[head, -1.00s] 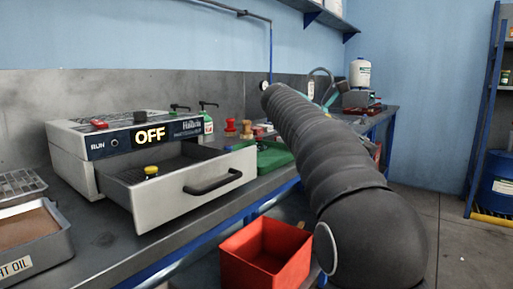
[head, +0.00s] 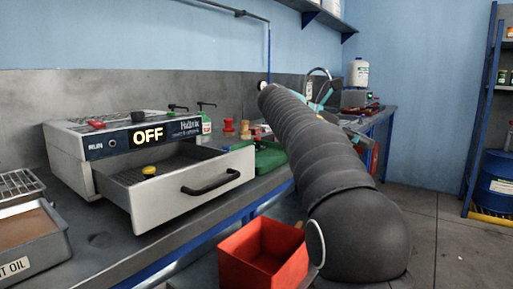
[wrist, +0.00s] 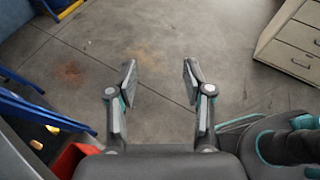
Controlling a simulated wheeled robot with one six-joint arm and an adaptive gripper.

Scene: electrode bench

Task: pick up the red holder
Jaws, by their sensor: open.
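A red knob-shaped piece (head: 229,126) stands upright on the bench behind the open drawer in the head view. A smaller red and tan piece (head: 245,129) stands just right of it. Another small red item (head: 96,124) lies on top of the grey oven unit. I cannot tell for sure which of these is the red holder. My gripper (wrist: 159,72) is open and empty in the wrist view, with bare floor beyond its fingers. In the head view my dark arm hides most of it. None of these red pieces shows between the fingers.
The oven unit's drawer (head: 196,194) is pulled out over the bench, with a yellow-topped piece (head: 149,170) inside. A green tray (head: 271,157) lies near the arm. A red bin (head: 262,255) stands below the bench edge. Grey drawers (wrist: 294,42) stand at right in the wrist view.

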